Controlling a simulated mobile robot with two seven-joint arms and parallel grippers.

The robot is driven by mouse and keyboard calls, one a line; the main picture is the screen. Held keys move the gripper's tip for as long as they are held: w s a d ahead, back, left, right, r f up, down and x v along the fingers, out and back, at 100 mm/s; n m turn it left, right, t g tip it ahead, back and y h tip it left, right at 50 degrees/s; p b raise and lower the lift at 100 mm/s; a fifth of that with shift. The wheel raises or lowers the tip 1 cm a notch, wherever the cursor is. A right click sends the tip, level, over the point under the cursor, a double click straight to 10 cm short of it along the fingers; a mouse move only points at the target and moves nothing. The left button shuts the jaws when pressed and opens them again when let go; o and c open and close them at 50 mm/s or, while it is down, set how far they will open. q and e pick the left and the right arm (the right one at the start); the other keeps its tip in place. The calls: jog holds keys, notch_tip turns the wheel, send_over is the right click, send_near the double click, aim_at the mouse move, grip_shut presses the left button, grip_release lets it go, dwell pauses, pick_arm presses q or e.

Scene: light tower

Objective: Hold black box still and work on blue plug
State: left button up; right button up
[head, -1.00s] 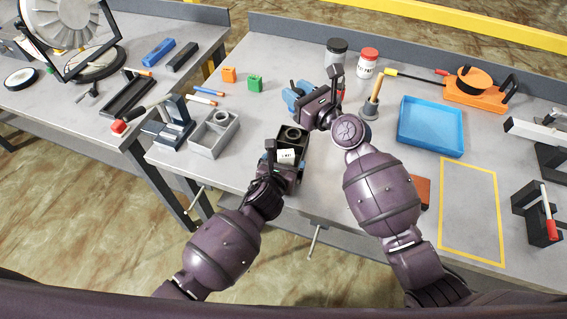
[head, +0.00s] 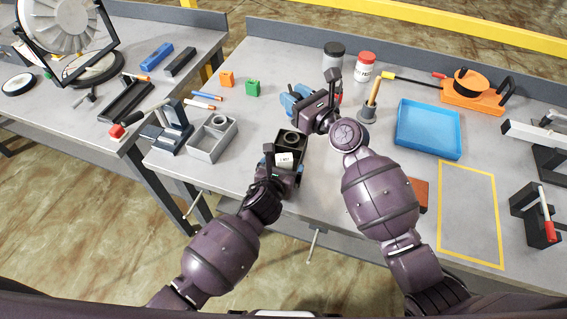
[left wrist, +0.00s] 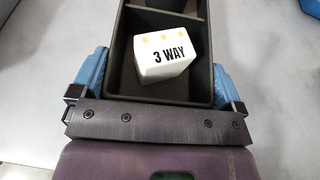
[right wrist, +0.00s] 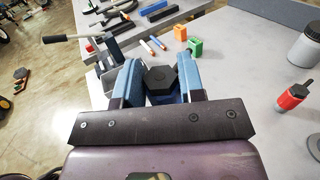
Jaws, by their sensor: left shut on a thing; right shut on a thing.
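The black box (head: 291,138) is an open tray with compartments on the near edge of the table. My left gripper (head: 283,167) is shut on the box's near end, a blue pad on each outer wall. My right gripper (head: 297,98) is beyond the box, shut on a piece with a black hexagonal top (right wrist: 161,80). A little blue shows under that top, probably the blue plug; most of it is hidden.
A grey divided bin (head: 211,137) stands left of the box. Orange (head: 227,78) and green (head: 252,88) blocks lie behind it. To the right are a wooden-handled tool (head: 372,98), a blue tray (head: 430,128) and a yellow-outlined area (head: 468,213) of bare table.

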jog(key=shift+w+a+f, duration=0.1)
jog(key=shift+w+f, duration=0.5)
jog(key=shift+f, duration=0.2)
jog(key=shift+w+f, duration=0.55)
jog(key=shift+f, duration=0.2)
jog(key=shift+f, duration=0.1)
jog(key=shift+f, duration=2.25)
jog(key=shift+f, duration=1.65)
jog(key=o, duration=1)
